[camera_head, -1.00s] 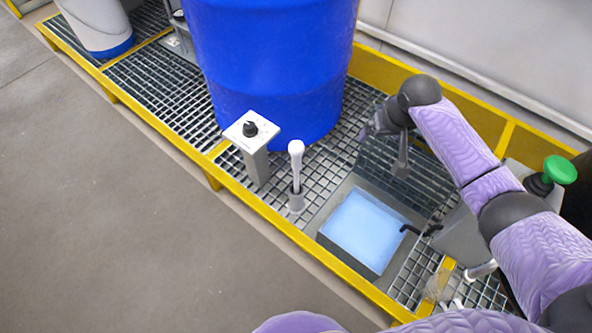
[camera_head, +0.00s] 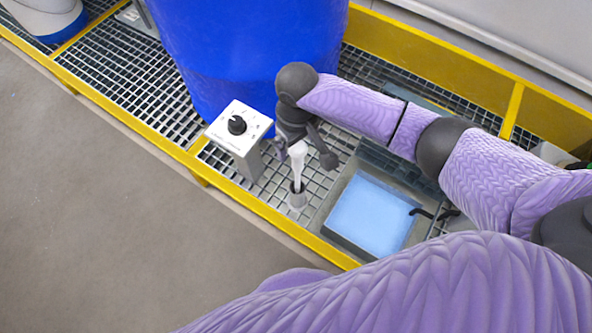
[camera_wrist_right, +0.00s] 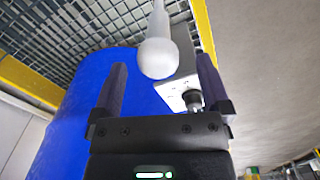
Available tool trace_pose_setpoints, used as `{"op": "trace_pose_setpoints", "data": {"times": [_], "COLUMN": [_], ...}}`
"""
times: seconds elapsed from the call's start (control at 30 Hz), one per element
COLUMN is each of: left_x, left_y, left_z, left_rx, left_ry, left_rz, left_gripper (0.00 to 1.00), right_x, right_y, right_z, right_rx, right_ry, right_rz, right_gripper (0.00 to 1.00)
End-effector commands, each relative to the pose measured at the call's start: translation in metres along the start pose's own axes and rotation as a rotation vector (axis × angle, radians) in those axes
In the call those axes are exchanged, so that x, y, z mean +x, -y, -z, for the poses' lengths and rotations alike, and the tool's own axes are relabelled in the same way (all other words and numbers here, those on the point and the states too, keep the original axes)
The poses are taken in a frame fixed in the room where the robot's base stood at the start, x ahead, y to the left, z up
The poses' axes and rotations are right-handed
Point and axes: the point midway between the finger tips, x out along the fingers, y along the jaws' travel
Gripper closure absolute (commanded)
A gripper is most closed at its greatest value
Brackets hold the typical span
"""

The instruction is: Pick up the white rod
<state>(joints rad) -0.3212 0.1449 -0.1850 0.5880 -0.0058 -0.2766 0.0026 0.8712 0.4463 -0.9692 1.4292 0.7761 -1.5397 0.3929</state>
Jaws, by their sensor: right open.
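The white rod (camera_head: 298,165) stands upright in a small grey holder (camera_head: 297,198) on the grating, its rounded top up. My right gripper (camera_head: 305,155) is open at the rod's upper part, one finger on each side in the head view. In the right wrist view the rod's round tip (camera_wrist_right: 158,58) shows between the two spread fingers of the right gripper (camera_wrist_right: 160,85), toward their far ends. I cannot tell whether a finger touches it. My left gripper is not in view.
A box with a black knob (camera_head: 237,126) stands just left of the rod. A big blue drum (camera_head: 245,50) is behind. A tank of light blue liquid (camera_head: 370,213) lies to the right. A yellow rim (camera_head: 250,203) edges the grating.

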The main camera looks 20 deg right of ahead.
Motion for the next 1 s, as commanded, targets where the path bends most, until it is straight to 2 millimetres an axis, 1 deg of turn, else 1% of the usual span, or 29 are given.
{"op": "trace_pose_setpoints", "data": {"times": [0.03,0.1,0.17,0.33,0.37,0.4,0.47,0.5,0.57,0.6,0.67,0.7,0.8,1.0], "left_x": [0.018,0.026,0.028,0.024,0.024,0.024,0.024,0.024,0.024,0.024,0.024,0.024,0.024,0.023], "left_y": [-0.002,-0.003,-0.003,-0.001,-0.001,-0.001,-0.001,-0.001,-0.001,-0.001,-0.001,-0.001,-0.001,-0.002], "left_z": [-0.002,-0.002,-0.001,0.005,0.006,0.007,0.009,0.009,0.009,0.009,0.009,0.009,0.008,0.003], "left_rx": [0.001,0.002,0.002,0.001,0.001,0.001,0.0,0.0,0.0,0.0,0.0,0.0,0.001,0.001], "left_ry": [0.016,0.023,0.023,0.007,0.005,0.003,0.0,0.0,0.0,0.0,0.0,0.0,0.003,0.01], "left_rz": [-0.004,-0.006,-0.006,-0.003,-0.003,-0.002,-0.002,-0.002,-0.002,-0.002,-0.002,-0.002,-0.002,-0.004], "left_gripper": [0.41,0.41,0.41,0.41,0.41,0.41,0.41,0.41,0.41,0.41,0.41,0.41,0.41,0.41], "right_x": [0.022,0.035,0.037,0.031,0.031,0.031,0.031,0.031,0.031,0.031,0.031,0.031,0.031,0.031], "right_y": [-0.002,-0.002,-0.002,-0.002,-0.002,-0.002,-0.002,-0.002,-0.002,-0.002,-0.002,-0.002,-0.002,-0.002], "right_z": [-0.002,-0.002,-0.001,-0.001,-0.001,-0.001,-0.001,-0.001,-0.001,-0.001,-0.001,-0.001,-0.001,-0.001], "right_rx": [-0.001,0.0,0.0,0.001,0.0,0.0,0.0,0.0,0.0,0.0,0.0,0.0,0.0,0.0], "right_ry": [0.007,0.006,0.004,-0.001,-0.002,-0.001,-0.001,-0.001,-0.001,-0.001,-0.001,-0.001,-0.001,-0.001], "right_rz": [0.002,0.002,0.001,-0.001,0.0,0.0,0.0,0.0,0.0,0.0,0.0,0.0,0.0,0.0], "right_gripper": [0.03,0.03,0.03,0.03,0.09,0.18,0.3,0.39,0.52,0.6,0.73,0.81,1.0,1.0]}}
